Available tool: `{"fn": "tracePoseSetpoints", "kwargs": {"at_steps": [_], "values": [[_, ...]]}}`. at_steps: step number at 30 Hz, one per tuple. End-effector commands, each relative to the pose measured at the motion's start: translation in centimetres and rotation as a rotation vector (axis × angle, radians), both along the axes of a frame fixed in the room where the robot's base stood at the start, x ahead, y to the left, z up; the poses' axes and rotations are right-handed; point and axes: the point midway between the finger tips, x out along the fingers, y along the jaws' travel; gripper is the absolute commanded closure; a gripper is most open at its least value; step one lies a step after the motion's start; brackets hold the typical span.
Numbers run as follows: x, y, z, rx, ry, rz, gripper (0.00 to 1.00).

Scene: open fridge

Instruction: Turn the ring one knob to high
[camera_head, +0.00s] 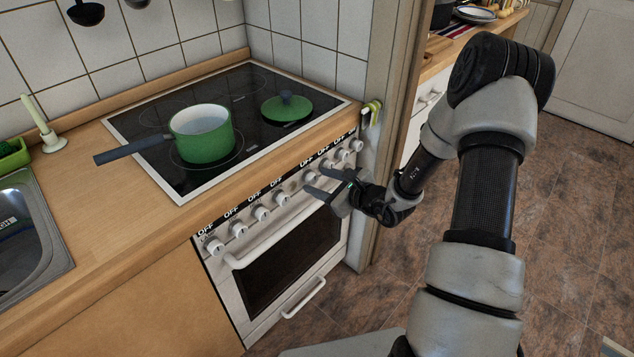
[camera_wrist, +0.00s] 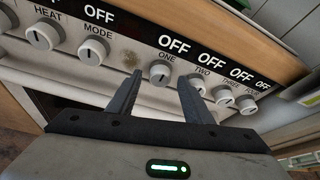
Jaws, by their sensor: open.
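In the head view my gripper (camera_head: 311,180) is at the panel's right half, close to this knob.
The ring two knob (camera_wrist: 197,84) is close on the right, by the right finger. The mode knob (camera_wrist: 95,50) is to the left. A green pot (camera_head: 202,142) and a green lid (camera_head: 287,107) sit on the cooktop. The oven handle (camera_head: 275,238) runs below the knobs.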

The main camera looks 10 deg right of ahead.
Motion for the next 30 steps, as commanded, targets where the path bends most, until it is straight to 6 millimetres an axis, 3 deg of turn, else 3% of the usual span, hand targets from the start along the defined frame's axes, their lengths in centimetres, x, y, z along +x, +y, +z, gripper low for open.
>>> {"fn": "tracePoseSetpoints", "kwargs": {"at_steps": [5, 14, 21, 30], "values": [[1.08, 0.68, -0.53, 0.000, 0.000, 0.001, 0.54], [1.24, 0.74, -0.55, 0.000, 0.000, 0.000, 0.54], [1.23, 0.74, -0.54, -0.001, 0.000, 0.000, 0.95], [1.27, 0.68, -0.39, 0.026, 0.018, 0.000, 0.95]]}}
